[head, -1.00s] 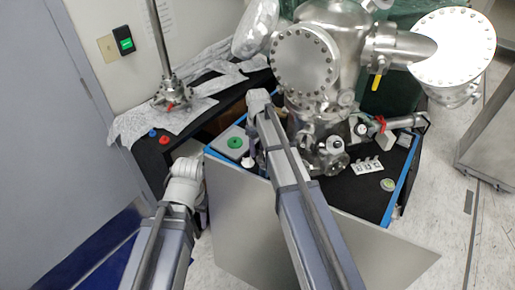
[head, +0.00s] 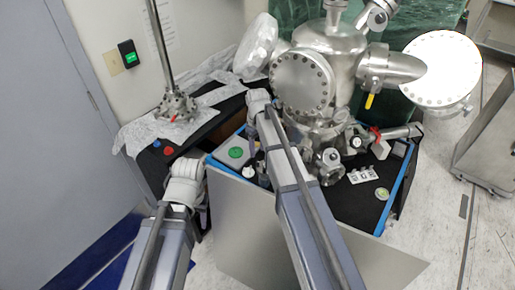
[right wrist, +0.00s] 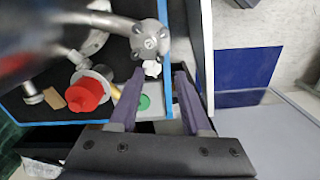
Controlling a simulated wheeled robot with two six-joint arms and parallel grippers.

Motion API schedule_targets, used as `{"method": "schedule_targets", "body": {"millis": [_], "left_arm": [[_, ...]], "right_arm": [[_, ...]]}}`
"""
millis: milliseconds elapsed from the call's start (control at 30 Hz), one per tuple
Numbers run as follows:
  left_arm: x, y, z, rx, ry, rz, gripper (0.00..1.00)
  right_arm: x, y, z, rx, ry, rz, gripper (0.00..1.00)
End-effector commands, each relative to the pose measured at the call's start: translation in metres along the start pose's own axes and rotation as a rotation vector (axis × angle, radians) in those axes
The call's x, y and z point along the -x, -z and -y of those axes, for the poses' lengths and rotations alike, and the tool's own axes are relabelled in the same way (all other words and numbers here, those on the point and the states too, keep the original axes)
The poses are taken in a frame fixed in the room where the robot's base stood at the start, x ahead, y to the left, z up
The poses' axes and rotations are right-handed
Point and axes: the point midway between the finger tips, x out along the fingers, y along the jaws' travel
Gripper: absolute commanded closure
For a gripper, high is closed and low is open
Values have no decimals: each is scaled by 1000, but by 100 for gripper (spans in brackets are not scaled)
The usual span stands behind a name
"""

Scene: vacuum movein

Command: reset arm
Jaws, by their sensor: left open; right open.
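My left arm comes in from the lower left in the head view. Its gripper (head: 203,215) hangs below the pale wrist, mostly hidden by the arm, beside the grey panel. My right arm reaches up to the front of the steel vacuum chamber (head: 302,82). Its gripper (right wrist: 158,72) shows in the right wrist view with two dark purple fingers spread apart. A small white knob (right wrist: 152,69) on a round metal flange (right wrist: 150,40) appears between or beyond the fingertips, and I cannot tell if they touch. Nothing is seen held.
A green disc (head: 236,153) sits on the cart's left corner. A red part (right wrist: 88,92) shows in the right wrist view. A steel rod with a flange (head: 176,105) stands on the black side table. A large grey panel (head: 255,240) fronts the cart. Open floor lies to the right.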

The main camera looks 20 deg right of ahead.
Motion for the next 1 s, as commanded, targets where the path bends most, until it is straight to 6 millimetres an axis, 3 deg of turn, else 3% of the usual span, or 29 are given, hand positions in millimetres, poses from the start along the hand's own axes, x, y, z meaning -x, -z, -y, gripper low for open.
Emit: {"method": "schedule_targets", "body": {"millis": [100,667,767,1000], "left_arm": [[11,-1,1,0,0,0,52],[9,0,1,0,0,0,52],[5,0,0,0,0,0,52],[-10,1,-1,0,0,0,52]], "right_arm": [[11,0,0,0,0,0,52],[9,-3,7,0,-1,2,52],[5,-16,39,-8,-6,11,52],[-10,-88,161,-73,-45,47,52]]}}
